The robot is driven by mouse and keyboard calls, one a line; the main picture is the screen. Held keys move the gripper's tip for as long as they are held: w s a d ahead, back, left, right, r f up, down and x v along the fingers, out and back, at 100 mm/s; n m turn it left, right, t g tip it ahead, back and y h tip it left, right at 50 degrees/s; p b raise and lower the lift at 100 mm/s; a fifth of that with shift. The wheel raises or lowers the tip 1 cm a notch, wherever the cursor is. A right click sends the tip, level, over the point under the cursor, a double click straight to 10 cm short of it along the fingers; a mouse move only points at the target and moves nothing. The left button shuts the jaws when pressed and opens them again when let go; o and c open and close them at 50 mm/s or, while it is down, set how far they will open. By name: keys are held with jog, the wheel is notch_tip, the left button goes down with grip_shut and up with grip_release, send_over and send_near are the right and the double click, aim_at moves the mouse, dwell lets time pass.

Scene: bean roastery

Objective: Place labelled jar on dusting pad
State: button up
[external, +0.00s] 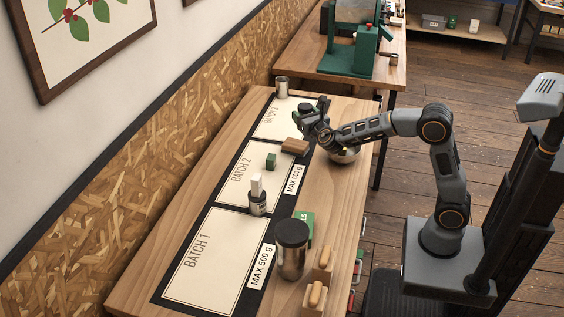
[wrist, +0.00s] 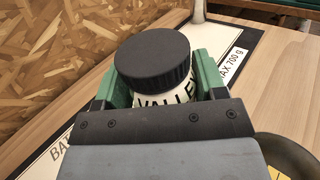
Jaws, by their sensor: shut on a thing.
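My gripper (external: 303,116) is at the far end of the bench, over the far panel of the batch mat. In the wrist view its green fingers (wrist: 158,82) are shut on the labelled jar (wrist: 152,60), one on each side. The jar has a ribbed black lid and a white label with dark letters, partly hidden by my gripper. It looks upright; I cannot tell whether it touches the mat. In the external view my gripper hides most of it. I cannot make out for sure which surface is the dusting pad.
A metal bowl (external: 345,156) is under my arm. A metal cup (external: 282,88) stands at the far end. A large dark-lidded canister (external: 291,262) is nearer.

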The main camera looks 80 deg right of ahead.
jog(key=w+f, duration=0.1)
jog(key=f, duration=0.1)
jog(key=w+d+f, duration=0.1)
jog(key=w+f, duration=0.1)
jog(key=shift+w+d+f, duration=0.1)
jog(key=shift+w+f, duration=0.2)
jog(key=shift+f, duration=1.4)
jog(key=shift+f+b, duration=0.15)
jog(key=shift+b, duration=0.15)
jog(key=o, duration=1)
jog(key=shift+o, duration=0.2)
jog(key=shift+r, duration=0.2)
jog(key=v, duration=1.2)
jog(key=shift+f, duration=0.1)
